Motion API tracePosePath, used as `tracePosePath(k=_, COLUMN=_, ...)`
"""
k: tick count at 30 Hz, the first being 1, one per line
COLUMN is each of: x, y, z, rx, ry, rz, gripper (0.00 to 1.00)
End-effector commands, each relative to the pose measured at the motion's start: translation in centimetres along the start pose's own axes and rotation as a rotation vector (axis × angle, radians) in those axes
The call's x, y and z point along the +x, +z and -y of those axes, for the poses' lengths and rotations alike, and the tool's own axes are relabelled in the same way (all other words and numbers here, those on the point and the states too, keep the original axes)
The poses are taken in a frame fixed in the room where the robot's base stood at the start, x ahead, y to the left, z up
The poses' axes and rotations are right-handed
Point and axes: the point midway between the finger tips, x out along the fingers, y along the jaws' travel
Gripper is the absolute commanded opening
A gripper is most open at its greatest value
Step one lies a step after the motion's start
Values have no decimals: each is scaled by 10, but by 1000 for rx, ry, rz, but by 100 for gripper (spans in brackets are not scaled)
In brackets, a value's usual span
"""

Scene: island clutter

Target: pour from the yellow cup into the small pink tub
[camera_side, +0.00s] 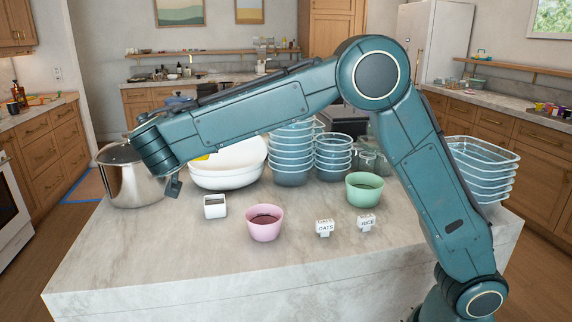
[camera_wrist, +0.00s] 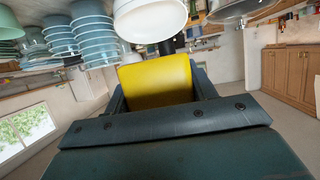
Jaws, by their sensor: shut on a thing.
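The yellow cup (camera_wrist: 157,82) fills the space between the jaws of my gripper (camera_wrist: 160,84) in the wrist view, and the gripper is shut on it. In the side view only a sliver of yellow (camera_side: 201,157) shows behind my wrist; the cup's mouth and contents are hidden. My gripper (camera_side: 173,187) is at the left over the counter, up and to the left of the small pink tub (camera_side: 264,231). The tub stands upright on the counter, open at the top, with something dark inside.
A small white square container (camera_side: 215,209) stands left of the tub. OATS (camera_side: 325,228) and RICE (camera_side: 366,222) labels and a green bowl (camera_side: 364,192) are right. Behind are a steel pot (camera_side: 130,185), white bowls (camera_side: 225,180) and stacked blue bowls (camera_side: 291,160). The front counter is clear.

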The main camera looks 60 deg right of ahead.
Motion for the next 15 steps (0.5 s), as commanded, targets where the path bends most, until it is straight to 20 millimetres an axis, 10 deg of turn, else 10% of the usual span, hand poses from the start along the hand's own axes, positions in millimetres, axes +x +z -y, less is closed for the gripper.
tracePosePath(k=15, x=63, y=-6, z=-22, rx=-50, ry=-119, rz=0, gripper=32)
